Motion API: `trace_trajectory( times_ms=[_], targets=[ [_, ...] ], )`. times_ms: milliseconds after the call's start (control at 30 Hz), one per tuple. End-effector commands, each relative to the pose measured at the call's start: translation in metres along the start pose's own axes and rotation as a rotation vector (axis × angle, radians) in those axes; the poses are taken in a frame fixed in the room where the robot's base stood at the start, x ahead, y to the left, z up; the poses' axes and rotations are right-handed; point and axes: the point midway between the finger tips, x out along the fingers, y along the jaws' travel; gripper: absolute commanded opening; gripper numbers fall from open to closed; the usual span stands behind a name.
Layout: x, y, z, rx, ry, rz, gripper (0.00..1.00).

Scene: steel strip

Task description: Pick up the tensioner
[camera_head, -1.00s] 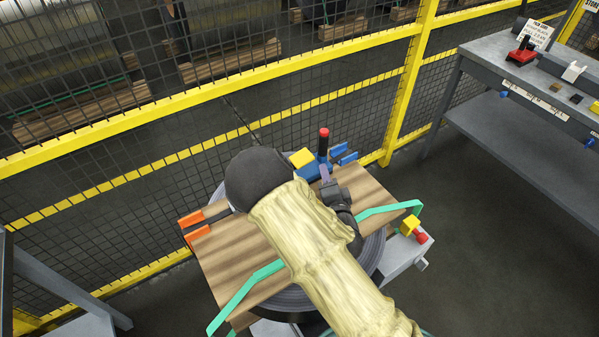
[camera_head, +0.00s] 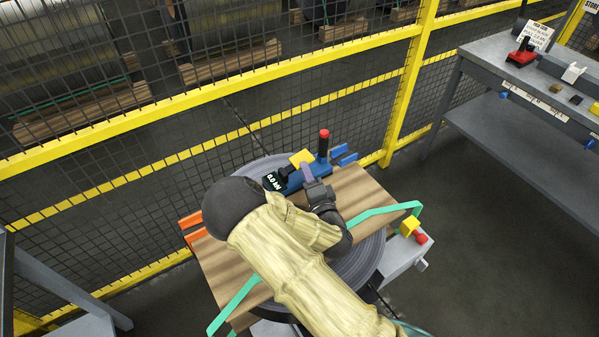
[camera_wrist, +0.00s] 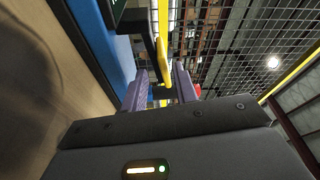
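The tensioner (camera_head: 296,182) is a blue tool with a black display, a yellow block and an upright black handle with a red cap. It sits at the far side of the brown wood-grain board. My gripper (camera_head: 306,169) is beside its middle, with a purple finger close to the yellow block. In the wrist view, my gripper (camera_wrist: 160,85) has its two purple fingers apart. The tensioner's blue side (camera_wrist: 88,30) is left of the fingers, and yellow and black parts show beyond the gap. I cannot tell whether a finger touches it.
The board (camera_head: 215,265) lies on a round grey stand, with a green strap (camera_head: 237,300) across it. Orange pieces (camera_head: 190,220) are at its left edge. A yellow mesh fence (camera_head: 230,90) runs close behind. A grey workbench (camera_head: 490,55) stands at the right.

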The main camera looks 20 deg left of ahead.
Motion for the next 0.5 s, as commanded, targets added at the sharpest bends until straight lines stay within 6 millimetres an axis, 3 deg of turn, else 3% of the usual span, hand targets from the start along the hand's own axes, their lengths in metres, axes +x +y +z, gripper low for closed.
trace_trajectory(
  times_ms=[167, 500],
  targets=[
    [0.003, 0.000, 0.001, -0.002, -0.001, -0.001, 0.29],
    [0.047, 0.001, 0.005, -0.002, -0.002, -0.001, 0.29]
  ],
)
